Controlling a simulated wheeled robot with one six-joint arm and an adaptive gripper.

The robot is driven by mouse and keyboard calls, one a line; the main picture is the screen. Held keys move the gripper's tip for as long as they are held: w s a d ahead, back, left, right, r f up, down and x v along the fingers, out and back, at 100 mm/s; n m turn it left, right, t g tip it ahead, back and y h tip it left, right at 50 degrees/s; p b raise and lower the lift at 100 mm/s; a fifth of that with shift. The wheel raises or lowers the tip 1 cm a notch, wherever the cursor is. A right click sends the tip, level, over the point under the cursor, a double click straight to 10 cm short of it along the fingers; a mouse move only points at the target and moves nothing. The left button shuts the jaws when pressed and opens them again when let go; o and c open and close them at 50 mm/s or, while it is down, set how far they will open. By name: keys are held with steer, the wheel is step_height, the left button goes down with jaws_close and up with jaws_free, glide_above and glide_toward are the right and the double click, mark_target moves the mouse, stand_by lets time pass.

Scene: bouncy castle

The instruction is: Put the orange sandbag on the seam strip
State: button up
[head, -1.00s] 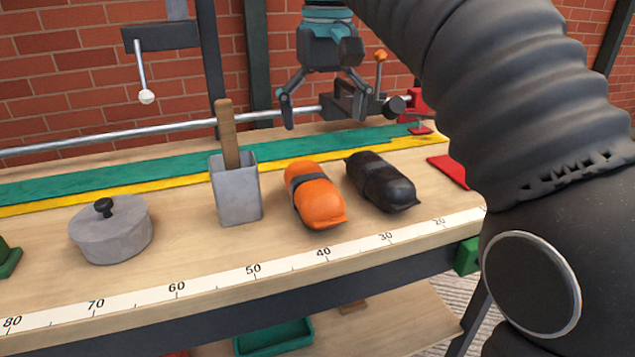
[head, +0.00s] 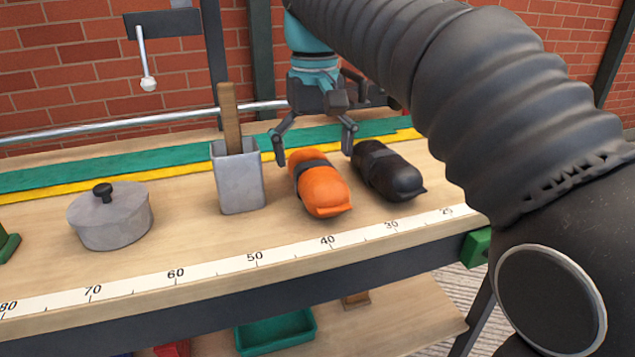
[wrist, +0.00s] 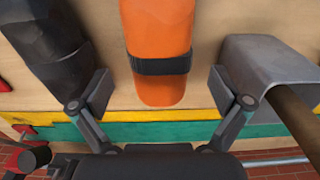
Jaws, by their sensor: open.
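The orange sandbag (head: 322,190), with a dark band around it, lies on the workbench between a grey metal holder and a black sandbag. In the wrist view the orange sandbag (wrist: 158,30) points between the fingers. My gripper (head: 314,155) is open and empty, above the sandbag's far end, one finger to each side; the wrist view also shows my gripper (wrist: 160,91) spread around its end. A long green strip (head: 110,172) and a yellow strip (head: 100,191) run along the back of the bench; I cannot tell which is the seam strip.
The black sandbag (head: 388,172) lies close on the right. The grey holder (head: 240,185) with a wooden handle (head: 230,115) stands close on the left. A lidded grey pot (head: 110,218) is further left. A metal rail (head: 130,123) crosses behind the strips.

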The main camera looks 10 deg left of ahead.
mark_target(316, 163)
steer(key=shift+s+d+f+b, duration=0.1)
steer(key=shift+f+b, duration=0.15)
steer(key=shift+f, duration=0.9)
steer(key=shift+s+d+f+b, duration=0.1)
steer(key=shift+f+b, duration=0.15)
steer(key=shift+f, duration=0.9)
steer(key=c, duration=1.9)
